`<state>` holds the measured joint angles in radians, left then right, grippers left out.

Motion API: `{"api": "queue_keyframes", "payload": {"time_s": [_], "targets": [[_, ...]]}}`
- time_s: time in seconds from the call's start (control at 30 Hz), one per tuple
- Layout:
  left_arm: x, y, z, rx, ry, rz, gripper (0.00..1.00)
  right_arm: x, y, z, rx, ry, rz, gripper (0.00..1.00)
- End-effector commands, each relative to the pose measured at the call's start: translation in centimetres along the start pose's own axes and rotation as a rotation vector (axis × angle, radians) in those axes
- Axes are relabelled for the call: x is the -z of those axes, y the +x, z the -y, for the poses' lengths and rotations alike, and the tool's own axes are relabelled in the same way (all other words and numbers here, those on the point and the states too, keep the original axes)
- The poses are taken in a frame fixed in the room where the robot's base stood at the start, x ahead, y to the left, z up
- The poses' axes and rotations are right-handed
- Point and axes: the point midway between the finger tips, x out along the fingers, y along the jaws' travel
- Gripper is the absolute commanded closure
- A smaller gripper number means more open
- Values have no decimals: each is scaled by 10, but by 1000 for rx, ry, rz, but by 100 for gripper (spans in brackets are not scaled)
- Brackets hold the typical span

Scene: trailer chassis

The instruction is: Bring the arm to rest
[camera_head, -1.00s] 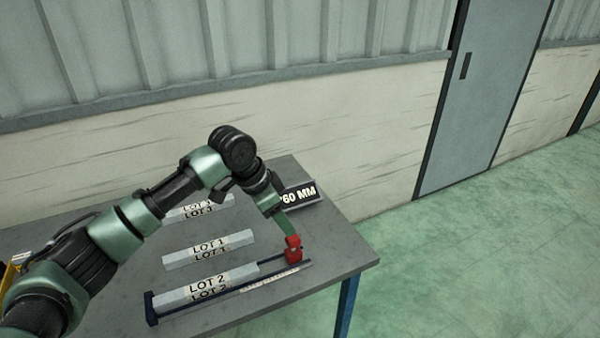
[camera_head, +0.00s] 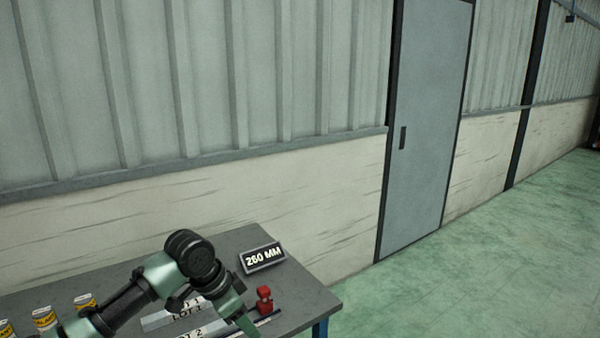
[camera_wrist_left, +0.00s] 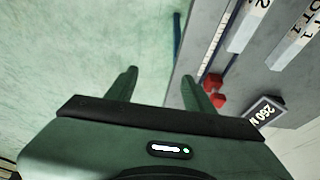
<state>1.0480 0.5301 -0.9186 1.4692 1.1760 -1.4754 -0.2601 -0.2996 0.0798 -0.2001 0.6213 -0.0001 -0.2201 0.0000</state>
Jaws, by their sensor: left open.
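My left arm comes in from the left in the head view, over the grey workbench (camera_head: 318,297). My left gripper (camera_head: 246,325) is low in that view, just left of a small red block (camera_head: 264,299). In the left wrist view the two fingers of the gripper (camera_wrist_left: 158,76) are spread apart with nothing between them. My right gripper is in neither view.
A black "260 MM" sign (camera_head: 262,257) stands near the bench's back edge. Bars labelled LOT 1 (camera_head: 160,320) and LOT 2 (camera_head: 190,334) lie partly behind my arm. Several labelled cans (camera_head: 85,302) stand at left. Green floor (camera_head: 440,285) is clear at right.

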Motion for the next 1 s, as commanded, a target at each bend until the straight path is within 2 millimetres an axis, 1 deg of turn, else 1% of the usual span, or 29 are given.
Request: {"api": "queue_keyframes", "payload": {"time_s": [0.03, 0.17, 0.37, 0.47, 0.57, 0.63, 0.7, 0.77, 0.8, 0.87, 0.97, 1.0], "targets": [[-1, 6, -6, -5, 3, 0, 47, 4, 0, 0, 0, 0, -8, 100], [-6, 19, -20, -13, 8, -1, 47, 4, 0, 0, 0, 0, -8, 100], [-16, 46, -51, -30, 13, -10, 47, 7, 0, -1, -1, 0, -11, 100], [-22, 60, -71, -37, 8, -21, 47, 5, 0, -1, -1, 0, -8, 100], [-32, 75, -95, -43, -6, -34, 47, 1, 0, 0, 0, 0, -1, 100], [-42, 86, -115, -46, -27, -47, 47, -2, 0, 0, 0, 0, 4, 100], [-54, 95, -137, -45, -63, -65, 47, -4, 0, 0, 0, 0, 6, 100], [-67, 101, -154, -37, -107, -80, 47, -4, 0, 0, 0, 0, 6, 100], [-77, 103, -164, -27, -142, -88, 47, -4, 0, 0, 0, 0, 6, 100], [-94, 104, -178, -9, -200, -96, 47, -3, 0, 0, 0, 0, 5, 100], [-128, 103, -196, 32, -312, -93, 47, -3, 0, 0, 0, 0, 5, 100], [-142, 100, -201, 53, -358, -88, 47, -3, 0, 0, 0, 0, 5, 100]]}}
